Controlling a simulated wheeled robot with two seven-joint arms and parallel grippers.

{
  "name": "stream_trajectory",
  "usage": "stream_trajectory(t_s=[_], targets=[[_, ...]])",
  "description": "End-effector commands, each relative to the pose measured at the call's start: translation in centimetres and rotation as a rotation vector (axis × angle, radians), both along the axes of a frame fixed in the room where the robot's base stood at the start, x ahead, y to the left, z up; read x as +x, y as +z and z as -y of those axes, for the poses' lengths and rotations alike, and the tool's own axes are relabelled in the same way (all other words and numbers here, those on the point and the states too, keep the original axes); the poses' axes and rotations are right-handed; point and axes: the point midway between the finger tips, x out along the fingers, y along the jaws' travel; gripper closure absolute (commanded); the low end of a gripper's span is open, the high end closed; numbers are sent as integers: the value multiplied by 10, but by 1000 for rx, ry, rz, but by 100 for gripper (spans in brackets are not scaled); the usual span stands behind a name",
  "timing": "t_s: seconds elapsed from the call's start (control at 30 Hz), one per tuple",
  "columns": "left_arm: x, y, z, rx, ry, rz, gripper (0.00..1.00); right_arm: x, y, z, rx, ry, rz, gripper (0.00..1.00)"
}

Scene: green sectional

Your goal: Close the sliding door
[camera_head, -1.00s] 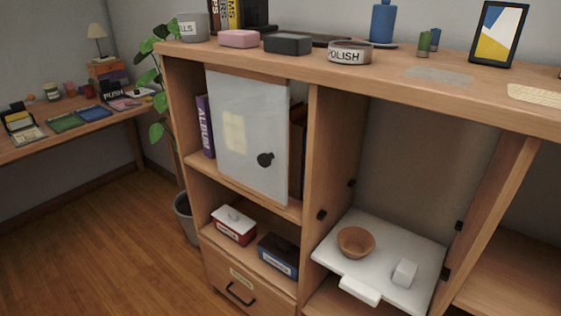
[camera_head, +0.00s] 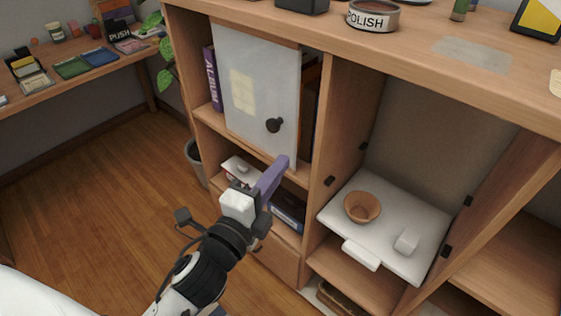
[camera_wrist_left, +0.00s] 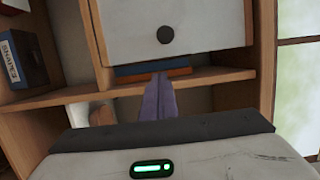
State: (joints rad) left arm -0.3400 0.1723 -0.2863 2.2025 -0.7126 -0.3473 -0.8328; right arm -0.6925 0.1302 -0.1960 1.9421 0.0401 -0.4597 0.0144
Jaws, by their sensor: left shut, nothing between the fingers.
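The sliding door is a pale grey panel (camera_head: 258,85) across the upper cabinet compartment. An open gap shows on each side of it, with a purple album at its left and dark books at its right. Its round black knob (camera_head: 274,125) sits low near its right edge. The door (camera_wrist_left: 210,22) and knob (camera_wrist_left: 165,35) also show at the top of the left wrist view. My left gripper (camera_head: 280,170) has purple fingers, pressed together and empty. In the head view they appear just below the knob, apart from it. In the wrist view the fingers (camera_wrist_left: 158,98) point toward the door's underside. My right gripper is out of view.
Below the door, a shelf holds a red-and-white box (camera_head: 241,168) and a dark blue box (camera_head: 288,212), partly hidden by my arm. To the right, a white fold-down panel (camera_head: 405,215) carries a brown bowl (camera_head: 362,207). A plant stands left of the cabinet.

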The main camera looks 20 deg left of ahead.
Motion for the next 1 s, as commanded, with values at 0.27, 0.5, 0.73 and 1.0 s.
stream_trajectory(t_s=[0.27,0.5,0.73,1.0], targets=[[52,1,6,-3,-1,1,100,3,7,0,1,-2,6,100],[77,0,8,-5,-1,-3,100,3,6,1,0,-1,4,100],[80,-1,9,-6,-1,-5,100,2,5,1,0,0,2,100],[81,-1,5,-4,0,-4,100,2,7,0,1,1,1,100]])
